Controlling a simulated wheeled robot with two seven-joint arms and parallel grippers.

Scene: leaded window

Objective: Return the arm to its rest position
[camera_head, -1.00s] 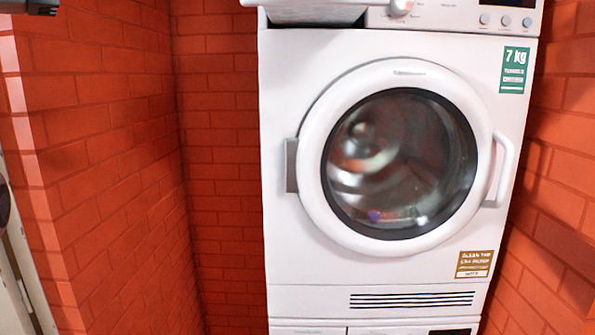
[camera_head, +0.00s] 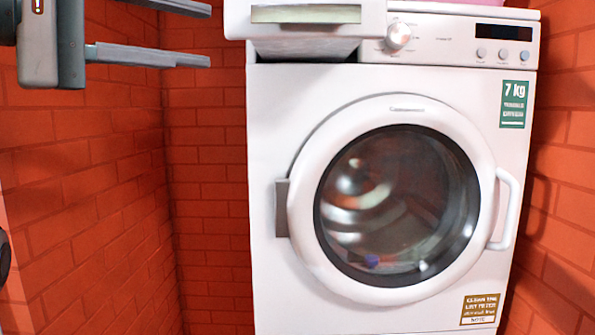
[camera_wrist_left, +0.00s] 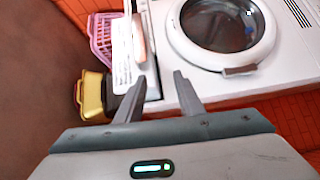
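My left gripper (camera_head: 208,35) is at the upper left of the head view, in front of the brick wall and left of the machine's protruding drawer (camera_head: 305,30). Its two fingers are spread apart with nothing between them. The left wrist view also shows the open fingers (camera_wrist_left: 159,76), with the white machine beyond them. The white front-loading machine (camera_head: 270,110) has its round door (camera_head: 308,215) shut. My right gripper is in neither view.
Red brick walls (camera_head: 85,190) stand close on both sides of the machine. A pink basket (camera_wrist_left: 102,40) and a yellow container (camera_wrist_left: 92,95) show in the left wrist view. The door handle (camera_head: 507,210) sticks out at the right.

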